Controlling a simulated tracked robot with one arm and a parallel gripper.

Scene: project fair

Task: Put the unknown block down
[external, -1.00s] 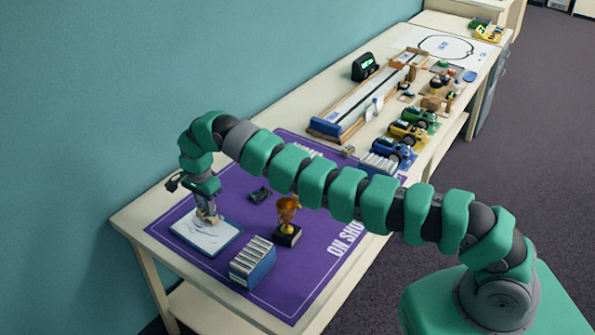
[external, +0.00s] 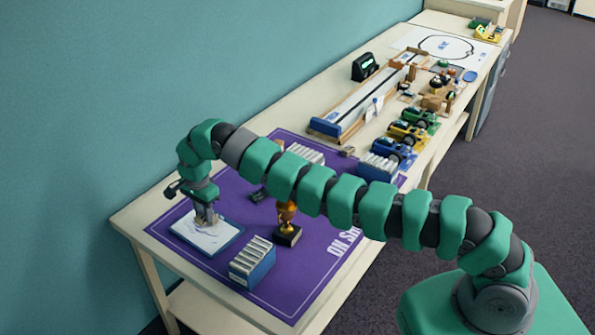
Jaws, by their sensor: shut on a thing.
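My gripper (external: 206,219) points down over a white pad with a blue edge (external: 188,233) on the purple mat. It is shut on a small greyish thing, taken to be the block, which is mostly hidden between the fingers. I cannot tell whether the block touches the pad or hangs just above it.
A gold trophy (external: 286,217) on a dark base stands right of the pad, partly behind my arm. A blue box of grey packs (external: 252,261) is in front. A small dark item (external: 258,195) lies behind. The purple mat (external: 300,275) has bare room at front right.

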